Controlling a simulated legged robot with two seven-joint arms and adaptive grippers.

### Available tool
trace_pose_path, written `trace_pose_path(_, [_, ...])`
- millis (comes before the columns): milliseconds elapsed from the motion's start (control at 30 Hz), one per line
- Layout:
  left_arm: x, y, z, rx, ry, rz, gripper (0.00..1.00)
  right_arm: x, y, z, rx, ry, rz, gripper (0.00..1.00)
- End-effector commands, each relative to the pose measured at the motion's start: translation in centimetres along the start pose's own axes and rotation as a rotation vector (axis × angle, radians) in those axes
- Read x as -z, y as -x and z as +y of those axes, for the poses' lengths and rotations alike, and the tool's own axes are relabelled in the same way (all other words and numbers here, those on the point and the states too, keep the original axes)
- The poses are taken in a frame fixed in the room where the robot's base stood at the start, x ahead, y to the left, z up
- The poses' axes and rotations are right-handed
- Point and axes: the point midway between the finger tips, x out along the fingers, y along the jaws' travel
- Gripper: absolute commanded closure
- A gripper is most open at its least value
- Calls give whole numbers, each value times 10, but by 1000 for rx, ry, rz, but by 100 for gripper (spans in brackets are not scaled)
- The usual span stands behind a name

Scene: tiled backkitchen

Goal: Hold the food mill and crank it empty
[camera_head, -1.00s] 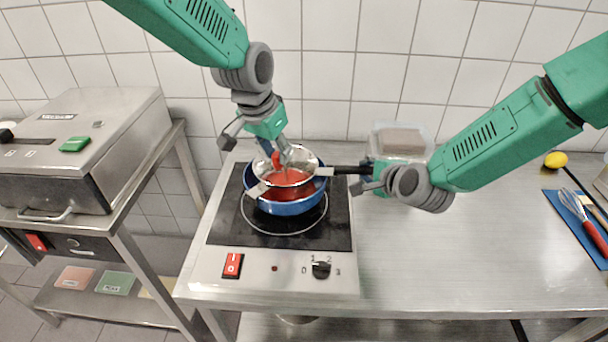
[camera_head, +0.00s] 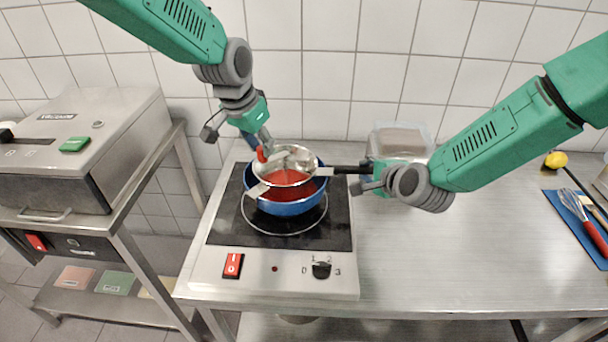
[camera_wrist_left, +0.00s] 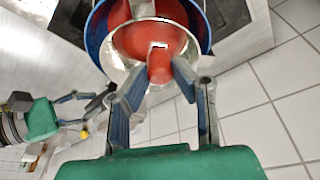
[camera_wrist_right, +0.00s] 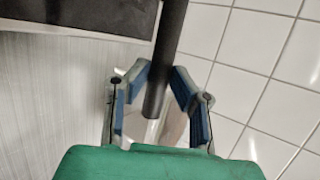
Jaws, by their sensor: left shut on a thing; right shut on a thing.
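The food mill (camera_head: 304,163) is a metal bowl with red contents, set over a blue pot (camera_head: 288,207) on the cooktop. The pot also shows in the left wrist view (camera_wrist_left: 98,30). My left gripper (camera_head: 263,148) is shut on the red crank knob (camera_wrist_left: 160,68) at the mill's back left rim. My right gripper (camera_head: 364,178) is shut on the mill's black handle (camera_head: 346,170), right of the pot. The handle runs between the fingers in the right wrist view (camera_wrist_right: 160,75). The mill's underside is hidden.
A clear container (camera_head: 402,138) stands behind my right gripper. A steel vacuum machine (camera_head: 80,150) is on the left. A whisk (camera_head: 575,205) on a blue mat and a lemon (camera_head: 555,160) lie at far right. The counter between is clear.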

Motion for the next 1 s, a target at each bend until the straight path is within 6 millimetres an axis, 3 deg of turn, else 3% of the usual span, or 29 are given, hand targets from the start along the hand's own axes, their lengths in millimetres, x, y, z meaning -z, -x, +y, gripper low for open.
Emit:
trace_pose_path(500, [17, -5, -23, 1, 0, 1, 100, 0, 0, 2, -3, 0, 0, 100])
trace_pose_path(767, [17, -5, -24, 2, 0, 0, 100, 0, 0, 2, -4, 0, 0, 100])
trace_pose_path(800, [17, -5, -24, 2, 0, 0, 64, 0, 0, 2, -4, 0, 0, 100])
trace_pose_path(833, [17, -5, -24, 2, 0, 0, 54, 0, 0, 2, -4, 0, 0, 100])
trace_pose_path(1000, [17, -5, -24, 1, 0, -1, 53, 0, 0, 2, -4, 0, 0, 100])
